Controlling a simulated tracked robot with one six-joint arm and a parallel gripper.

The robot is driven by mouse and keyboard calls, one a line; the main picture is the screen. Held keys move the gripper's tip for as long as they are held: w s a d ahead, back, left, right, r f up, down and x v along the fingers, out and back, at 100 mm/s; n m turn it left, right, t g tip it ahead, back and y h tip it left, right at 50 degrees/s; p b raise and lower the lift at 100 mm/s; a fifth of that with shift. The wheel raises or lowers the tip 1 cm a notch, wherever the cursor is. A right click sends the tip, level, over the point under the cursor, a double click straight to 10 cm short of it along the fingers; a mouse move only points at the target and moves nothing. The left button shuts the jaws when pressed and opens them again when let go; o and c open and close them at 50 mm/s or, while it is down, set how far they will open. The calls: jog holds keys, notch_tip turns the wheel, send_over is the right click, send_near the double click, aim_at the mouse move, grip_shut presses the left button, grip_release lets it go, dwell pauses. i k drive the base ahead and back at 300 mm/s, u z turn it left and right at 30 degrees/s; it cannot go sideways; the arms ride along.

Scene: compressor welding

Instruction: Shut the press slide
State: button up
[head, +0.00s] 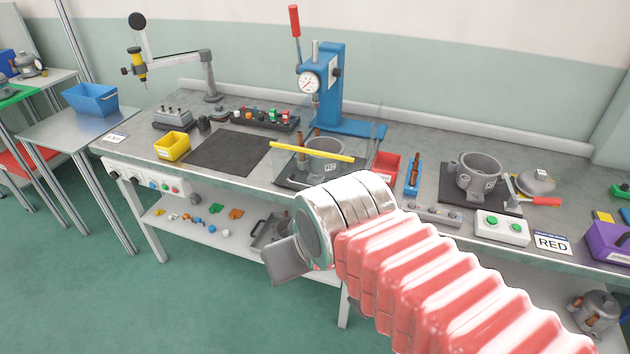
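The blue press (331,90) stands at the back of the workbench, with a round dial gauge (309,83) and a red-tipped lever. In front of its base, a dark slide plate (287,181) carries a grey compressor shell (322,165) with copper-coloured tubes. A yellow bar (312,151) crosses in front of the shell, on what looks like a clear guard. The plate lies forward of the press column; my arm partly hides its front right. My gripper (285,262) is in front of the bench, below and nearer than the plate, apart from it. Its fingers are mostly hidden.
A red bin (384,166) stands right of the plate, and a dark mat (228,152) and yellow bin (172,146) stand left. Another shell (474,177) and a green-button box (501,228) are further right. The lower shelf (187,217) holds small parts.

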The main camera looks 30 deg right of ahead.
aim_at(293, 178)
jog(key=z, duration=0.55)
jog(key=i, duration=1)
jog(key=z, duration=1.05)
jog(key=k, duration=0.6)
